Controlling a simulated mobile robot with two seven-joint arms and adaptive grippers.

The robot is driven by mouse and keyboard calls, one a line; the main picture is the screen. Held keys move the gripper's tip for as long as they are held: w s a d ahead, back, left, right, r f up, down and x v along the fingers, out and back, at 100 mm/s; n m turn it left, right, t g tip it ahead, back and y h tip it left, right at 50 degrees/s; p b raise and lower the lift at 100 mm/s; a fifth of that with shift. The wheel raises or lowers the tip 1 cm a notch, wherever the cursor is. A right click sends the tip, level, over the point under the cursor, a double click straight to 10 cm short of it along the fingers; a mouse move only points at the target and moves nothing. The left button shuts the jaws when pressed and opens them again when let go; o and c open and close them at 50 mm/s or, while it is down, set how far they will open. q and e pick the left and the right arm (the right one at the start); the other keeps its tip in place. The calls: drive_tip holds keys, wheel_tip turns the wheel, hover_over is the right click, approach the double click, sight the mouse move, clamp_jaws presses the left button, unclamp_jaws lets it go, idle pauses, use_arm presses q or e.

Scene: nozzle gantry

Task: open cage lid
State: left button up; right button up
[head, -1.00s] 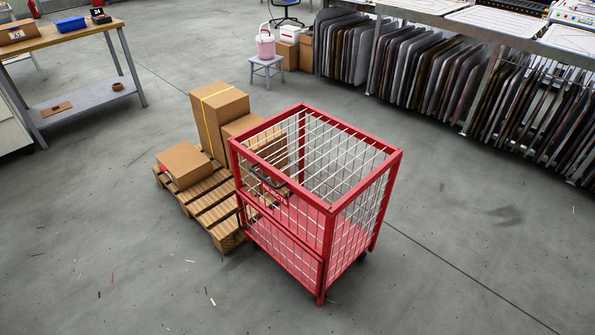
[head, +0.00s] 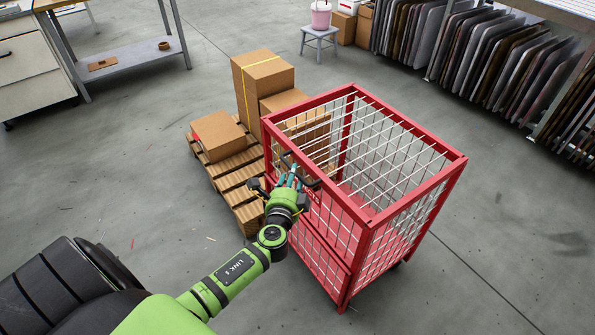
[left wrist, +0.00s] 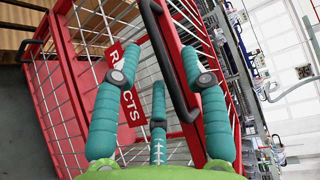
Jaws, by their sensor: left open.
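The red cage (head: 347,272) with white wire mesh stands on the floor right of centre in the head view. Its wire-mesh lid (head: 420,191) lies flat on top, down. A black bar handle (head: 314,184) sits at the top of the cage's front side. It also shows in the left wrist view (left wrist: 168,60), running between the fingers. My left gripper (head: 292,176) is at the handle, its teal fingers (left wrist: 160,85) spread and open around the bar, with no grip on it. A finger partly hides a red sign with white letters (left wrist: 128,108). My right gripper is out of view.
A wooden pallet (head: 240,193) with several cardboard boxes (head: 264,82) stands close to the cage's left. A workbench (head: 125,75) is at the back left, a stool (head: 319,32) at the back. Racked panels (head: 490,55) line the back right. The floor right of the cage is clear.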

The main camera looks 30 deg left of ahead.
use_arm(q)
drive_tip(key=shift+x, duration=1.6)
clamp_jaws()
